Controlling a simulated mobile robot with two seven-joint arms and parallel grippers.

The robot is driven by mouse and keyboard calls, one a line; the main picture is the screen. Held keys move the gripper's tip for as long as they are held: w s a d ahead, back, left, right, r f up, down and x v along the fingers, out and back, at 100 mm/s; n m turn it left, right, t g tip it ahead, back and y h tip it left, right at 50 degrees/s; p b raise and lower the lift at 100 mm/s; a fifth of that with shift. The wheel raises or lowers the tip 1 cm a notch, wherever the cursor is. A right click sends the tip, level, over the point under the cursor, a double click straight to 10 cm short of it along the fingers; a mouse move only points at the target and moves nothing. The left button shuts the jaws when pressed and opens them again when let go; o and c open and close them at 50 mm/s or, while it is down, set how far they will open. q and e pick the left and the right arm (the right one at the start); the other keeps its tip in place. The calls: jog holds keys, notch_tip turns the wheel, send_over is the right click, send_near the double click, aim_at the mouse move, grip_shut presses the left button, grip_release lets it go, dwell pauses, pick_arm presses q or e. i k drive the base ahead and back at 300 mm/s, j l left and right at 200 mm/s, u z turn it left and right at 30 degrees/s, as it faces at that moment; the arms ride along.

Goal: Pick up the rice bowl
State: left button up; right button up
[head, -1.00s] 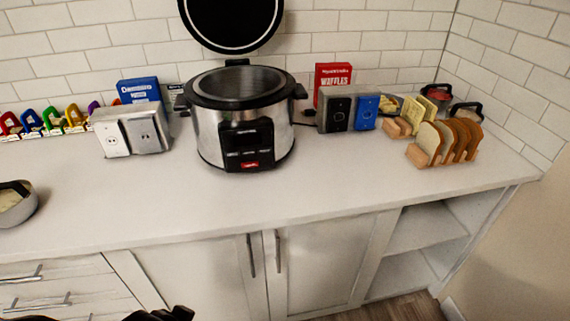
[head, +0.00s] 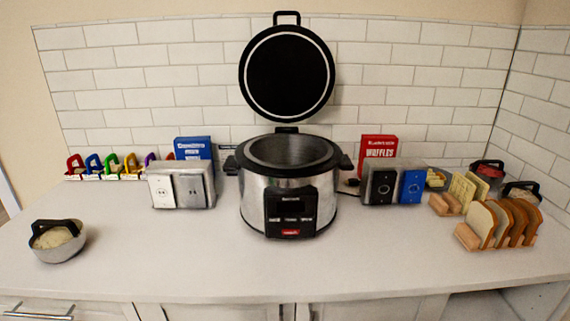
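A small metal bowl (head: 58,243) with a dark arched handle holds something pale, which looks like rice. It stands upright on the white counter at the far left, near the front edge. Two more small handled bowls stand at the far right: a red one (head: 487,171) at the back and another (head: 522,192) just in front of it, partly hidden by bread slices. Neither of my grippers shows in the head view now, so their distance from the bowls cannot be told.
A large cooker (head: 290,185) with its lid (head: 287,74) raised stands mid-counter. Switch boxes (head: 181,184) and a bread rack (head: 468,237) flank it. Coloured clips (head: 113,166) line the back left. The front of the counter (head: 190,262) is clear between the left bowl and the cooker.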

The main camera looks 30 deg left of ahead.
aim_at(59, 241)
jog(key=u, duration=2.35)
jog(key=i+j+z, duration=0.45)
jog(key=j, duration=0.25)
jog(key=i+j+z, duration=0.25)
jog(key=j, duration=0.15)
jog(key=i+j+z, duration=0.2)
jog(key=j, duration=0.2)
jog(key=j+z, duration=0.25)
jog(key=j, duration=0.2)
jog(key=i+j+z, duration=0.2)
jog(key=j, duration=0.25)
jog(key=j+z, duration=0.25)
jog(key=j, duration=0.25)
jog(key=k, duration=0.05)
